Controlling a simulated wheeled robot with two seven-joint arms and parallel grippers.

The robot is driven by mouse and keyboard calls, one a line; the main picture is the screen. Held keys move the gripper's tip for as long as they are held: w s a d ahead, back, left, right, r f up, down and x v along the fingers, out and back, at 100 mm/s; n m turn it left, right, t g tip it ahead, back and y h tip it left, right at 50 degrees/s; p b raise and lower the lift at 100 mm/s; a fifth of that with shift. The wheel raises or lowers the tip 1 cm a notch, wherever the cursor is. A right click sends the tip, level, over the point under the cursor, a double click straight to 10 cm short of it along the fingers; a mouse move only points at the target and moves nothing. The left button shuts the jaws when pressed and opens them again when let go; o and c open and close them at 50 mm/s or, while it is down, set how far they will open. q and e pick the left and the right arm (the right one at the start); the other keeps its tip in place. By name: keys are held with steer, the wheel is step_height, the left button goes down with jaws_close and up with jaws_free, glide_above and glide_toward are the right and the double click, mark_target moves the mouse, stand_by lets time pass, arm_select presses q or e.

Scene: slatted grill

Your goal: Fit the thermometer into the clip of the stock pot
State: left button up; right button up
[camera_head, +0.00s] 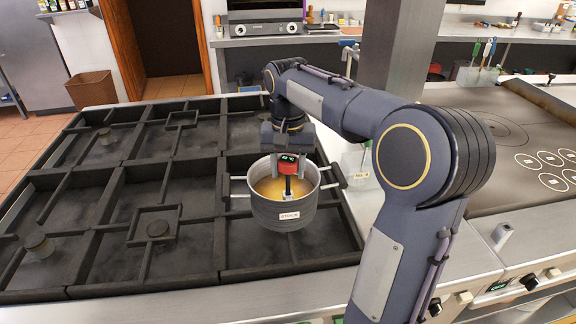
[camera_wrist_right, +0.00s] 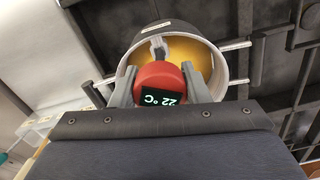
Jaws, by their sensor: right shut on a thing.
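The stock pot (camera_head: 283,215) is a grey metal pot with two side handles and a white label, standing on the grill near its right edge. It holds a yellow-orange liquid; the pot also shows in the right wrist view (camera_wrist_right: 224,88). The thermometer (camera_head: 289,161) has a red head with a dark display; in the right wrist view its display (camera_wrist_right: 160,97) reads 22 °C. My right gripper (camera_wrist_right: 162,85) is shut on the red head, above the pot's near rim. A grey clip (camera_wrist_right: 158,46) shows at the rim beyond the head. The thermometer's probe is mostly hidden. My left gripper is out of view.
A clear container with a label (camera_head: 361,176) stands right of the pot, partly behind my arm. A flat hotplate (camera_head: 520,150) lies farther right. A brown bin (camera_head: 92,89) stands at the back left.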

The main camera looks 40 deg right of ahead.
mark_target(288, 194)
steer(key=shift+f+b, duration=1.7)
steer(key=shift+f, duration=0.95)
steer(key=o, duration=1.1)
steer(key=shift+r, duration=0.15)
step_height(288, 194, up, 8)
steer(key=shift+f+p, duration=0.2)
steer(key=shift+p, duration=0.15)
